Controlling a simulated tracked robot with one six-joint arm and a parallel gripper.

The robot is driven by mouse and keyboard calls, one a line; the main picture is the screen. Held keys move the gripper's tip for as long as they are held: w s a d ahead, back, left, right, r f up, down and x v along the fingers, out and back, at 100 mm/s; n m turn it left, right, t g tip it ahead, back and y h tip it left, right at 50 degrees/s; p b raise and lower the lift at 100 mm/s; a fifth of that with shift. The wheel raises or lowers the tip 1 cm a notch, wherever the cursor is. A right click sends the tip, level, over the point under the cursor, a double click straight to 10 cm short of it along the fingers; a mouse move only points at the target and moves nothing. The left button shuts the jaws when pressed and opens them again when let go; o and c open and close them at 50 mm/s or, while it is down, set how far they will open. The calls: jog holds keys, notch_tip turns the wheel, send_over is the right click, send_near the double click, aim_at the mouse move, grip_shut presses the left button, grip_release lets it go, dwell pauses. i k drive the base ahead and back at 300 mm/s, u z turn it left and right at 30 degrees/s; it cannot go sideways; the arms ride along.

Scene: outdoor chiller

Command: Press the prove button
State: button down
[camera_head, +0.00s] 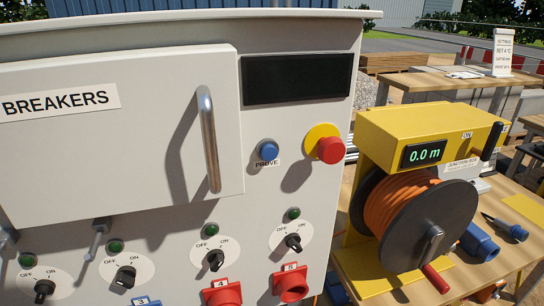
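The prove button (268,150) is a round blue push button on the front of the pale grey cabinet (285,115). A small label reading PROVE is under it. It stands out from the panel, and nothing covers it. A red mushroom button (330,150) on a yellow disc is just to its right. A dark, blank display (297,79) is above it. My gripper is not in view.
A BREAKERS door (150,150) with a vertical metal handle (209,140) sticks out left of the button. Rotary OFF/ON switches and red sockets (292,284) are below. A yellow cable-reel unit (430,130) reading 0.0 m stands on a wooden table to the right.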

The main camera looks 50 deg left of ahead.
aim_at(269, 152)
jog(key=k, duration=1.4)
jog(key=u, duration=2.05)
jog(key=i, duration=0.95)
